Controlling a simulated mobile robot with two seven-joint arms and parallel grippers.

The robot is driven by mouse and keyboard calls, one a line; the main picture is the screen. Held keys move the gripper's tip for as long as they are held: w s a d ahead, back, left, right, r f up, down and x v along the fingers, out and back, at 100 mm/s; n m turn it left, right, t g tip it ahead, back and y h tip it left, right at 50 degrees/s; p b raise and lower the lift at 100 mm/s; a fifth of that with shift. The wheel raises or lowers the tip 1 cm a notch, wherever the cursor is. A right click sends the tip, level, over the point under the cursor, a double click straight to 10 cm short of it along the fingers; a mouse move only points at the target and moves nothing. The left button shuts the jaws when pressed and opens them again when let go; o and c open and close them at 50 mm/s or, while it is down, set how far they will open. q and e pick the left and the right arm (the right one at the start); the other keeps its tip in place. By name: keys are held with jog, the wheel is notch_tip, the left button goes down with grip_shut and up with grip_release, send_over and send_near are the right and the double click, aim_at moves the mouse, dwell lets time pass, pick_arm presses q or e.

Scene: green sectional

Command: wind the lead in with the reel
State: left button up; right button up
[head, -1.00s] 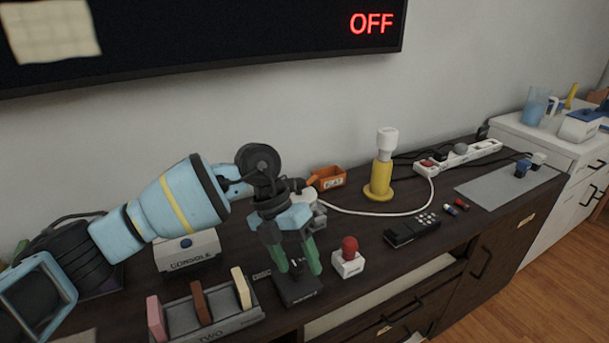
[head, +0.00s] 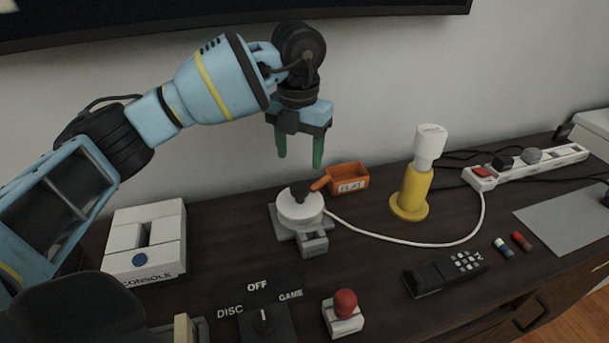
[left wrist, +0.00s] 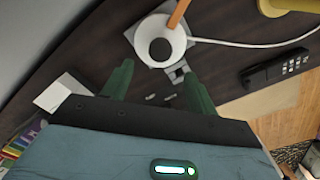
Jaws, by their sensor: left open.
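The white lead (head: 400,238) runs from the reel in a slack curve right, around the yellow stand, up to the power strip (head: 535,164). My left gripper (head: 300,162) has green fingers, open and empty, pointing down above and slightly behind the reel, not touching it. My right gripper is not in view.
An orange tray (head: 350,180) sits close behind the reel.

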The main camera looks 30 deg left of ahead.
aim_at(299, 186)
pick_arm(q)
jog(key=shift+f+b, duration=0.3)
jog(key=shift+f, duration=3.6)
jog(key=shift+c, duration=0.3)
grip_shut()
